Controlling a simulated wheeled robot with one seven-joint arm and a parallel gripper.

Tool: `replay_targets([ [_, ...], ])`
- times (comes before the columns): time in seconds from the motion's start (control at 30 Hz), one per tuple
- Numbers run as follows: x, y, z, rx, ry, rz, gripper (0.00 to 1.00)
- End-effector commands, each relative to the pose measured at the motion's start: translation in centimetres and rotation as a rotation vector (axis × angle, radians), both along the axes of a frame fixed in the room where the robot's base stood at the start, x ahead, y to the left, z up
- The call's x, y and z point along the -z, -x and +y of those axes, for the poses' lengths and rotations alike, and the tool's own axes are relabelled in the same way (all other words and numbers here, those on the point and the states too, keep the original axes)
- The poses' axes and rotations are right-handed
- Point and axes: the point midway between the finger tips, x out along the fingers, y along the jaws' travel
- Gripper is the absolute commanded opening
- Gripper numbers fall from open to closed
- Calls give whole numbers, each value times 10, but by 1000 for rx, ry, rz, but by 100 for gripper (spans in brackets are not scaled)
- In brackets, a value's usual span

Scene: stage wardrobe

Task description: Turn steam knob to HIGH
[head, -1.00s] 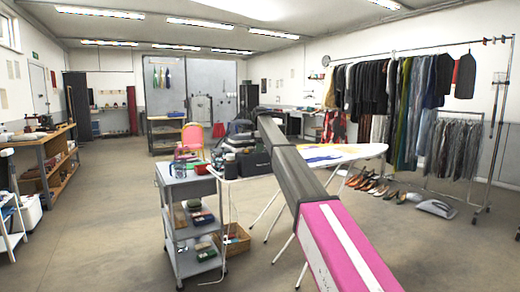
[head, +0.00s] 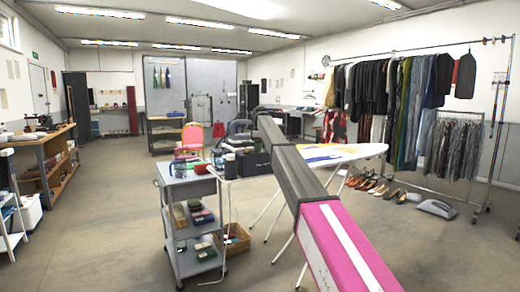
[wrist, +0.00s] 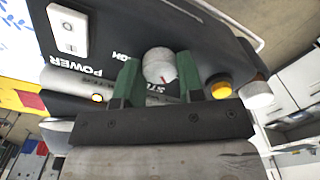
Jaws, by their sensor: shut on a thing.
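In the head view the dark steam unit (head: 254,162) stands by the ironing board, and my arm hides the gripper and knob.
A white cap (wrist: 258,93) is at the right. In the head view a grey cart (head: 188,187) stands left of the ironing board (head: 350,151). The floor at left is clear.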

Motion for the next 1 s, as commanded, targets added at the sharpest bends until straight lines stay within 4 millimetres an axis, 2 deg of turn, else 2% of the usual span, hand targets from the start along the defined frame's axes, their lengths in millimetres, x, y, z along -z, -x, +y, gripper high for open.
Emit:
replay_targets([
  [1.0,-1,0,0,964,0,0,12],
])
